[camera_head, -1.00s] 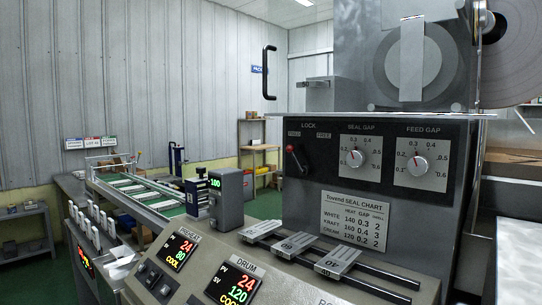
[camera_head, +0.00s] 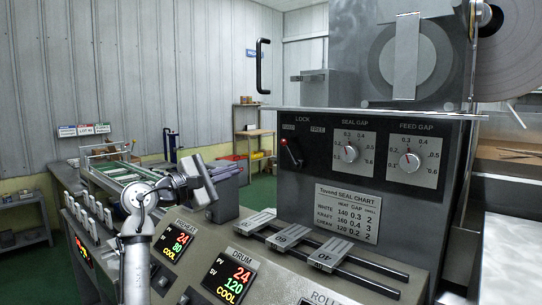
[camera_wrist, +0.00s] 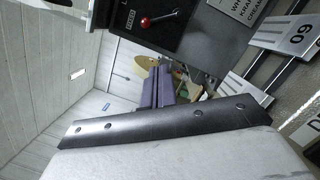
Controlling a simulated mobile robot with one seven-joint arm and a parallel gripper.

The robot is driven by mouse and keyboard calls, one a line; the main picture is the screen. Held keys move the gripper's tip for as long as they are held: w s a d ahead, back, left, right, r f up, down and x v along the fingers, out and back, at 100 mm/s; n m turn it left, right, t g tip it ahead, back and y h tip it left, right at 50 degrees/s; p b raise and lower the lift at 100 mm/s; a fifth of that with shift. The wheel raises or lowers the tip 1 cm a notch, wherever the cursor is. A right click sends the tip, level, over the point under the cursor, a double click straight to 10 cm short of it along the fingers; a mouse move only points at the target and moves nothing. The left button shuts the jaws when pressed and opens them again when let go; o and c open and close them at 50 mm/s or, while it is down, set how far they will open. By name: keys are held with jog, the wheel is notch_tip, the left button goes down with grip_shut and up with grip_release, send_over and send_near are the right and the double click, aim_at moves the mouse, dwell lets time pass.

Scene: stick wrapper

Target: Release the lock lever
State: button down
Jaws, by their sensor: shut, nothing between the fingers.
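The lock lever (camera_head: 290,152) is a short lever with a red knob on the dark panel below the LOCK label. It tilts up and left, with its knob near the left label; FREE is printed to the right. In the wrist view the lever (camera_wrist: 158,17) shows at the top, its red knob beside the FIXED label. My gripper (camera_head: 200,180) is shut and empty, left of and below the lever, in front of the panel and clear of it. In the wrist view a pale block with a dark bolted strip fills the bottom; the fingertips are not clearly distinguishable.
The SEAL GAP dial (camera_head: 351,153) and FEED GAP dial (camera_head: 409,160) sit right of the lever. Sliding blocks on rails (camera_head: 290,236) lie below the panel. Open air lies between my gripper and the panel.

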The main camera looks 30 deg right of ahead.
jog(key=s+r+p+x, duration=0.1)
jog(key=p+x, duration=0.3)
jog(key=x, duration=0.8)
jog(key=shift+s+d+r, duration=0.35)
jog(key=shift+s+d, duration=0.15)
jog(key=shift+s, duration=0.1)
